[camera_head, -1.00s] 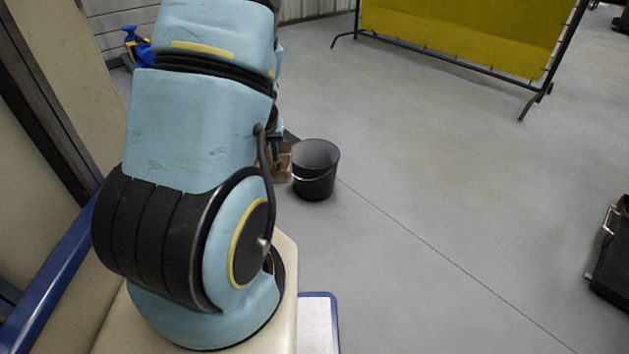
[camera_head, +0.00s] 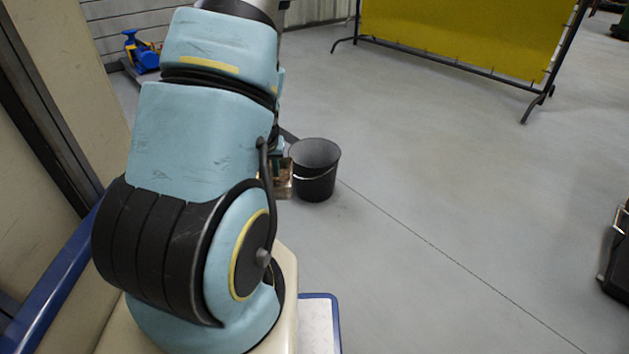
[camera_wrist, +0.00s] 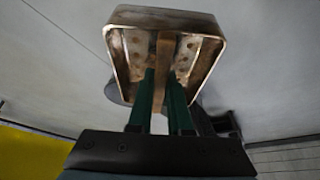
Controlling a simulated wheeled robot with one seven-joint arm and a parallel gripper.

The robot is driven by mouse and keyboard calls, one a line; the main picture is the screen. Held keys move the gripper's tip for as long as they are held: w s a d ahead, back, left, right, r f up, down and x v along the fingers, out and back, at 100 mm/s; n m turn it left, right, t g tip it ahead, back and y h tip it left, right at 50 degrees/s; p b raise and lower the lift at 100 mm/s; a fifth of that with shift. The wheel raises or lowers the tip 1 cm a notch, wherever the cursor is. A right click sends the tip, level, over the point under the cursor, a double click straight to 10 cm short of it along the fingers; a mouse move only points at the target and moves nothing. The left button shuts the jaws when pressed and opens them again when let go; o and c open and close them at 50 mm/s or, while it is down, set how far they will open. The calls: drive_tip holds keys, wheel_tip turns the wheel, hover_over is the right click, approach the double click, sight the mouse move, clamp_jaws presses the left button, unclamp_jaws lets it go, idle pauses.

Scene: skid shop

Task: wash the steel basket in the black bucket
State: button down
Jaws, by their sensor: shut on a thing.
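The steel basket (camera_wrist: 205,60) is a rectangular, brownish, stained metal tray with a bar across its middle. It fills the upper middle of the wrist view. My gripper (camera_wrist: 164,90) has green fingers shut on that bar. In the head view the basket (camera_head: 285,180) shows partly from behind my arm, just left of the black bucket (camera_head: 315,185). The bucket stands upright on the floor with a wire handle across its front. In the head view the basket overlaps its left edge, and I cannot tell whether they touch. My arm hides most of my gripper there.
A yellow screen (camera_head: 455,35) on a black frame stands at the back. A blue machine (camera_head: 140,52) is at the back left. A dark case (camera_head: 617,255) lies at the right edge. The grey floor right of the bucket is clear.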

wheel_tip(320, 180, down, 12)
drive_tip(key=b, duration=0.8)
idle(0.3)
drive_tip(key=shift+r, duration=0.15)
idle(1.9)
wheel_tip(320, 180, up, 4)
drive_tip(key=p, duration=0.4)
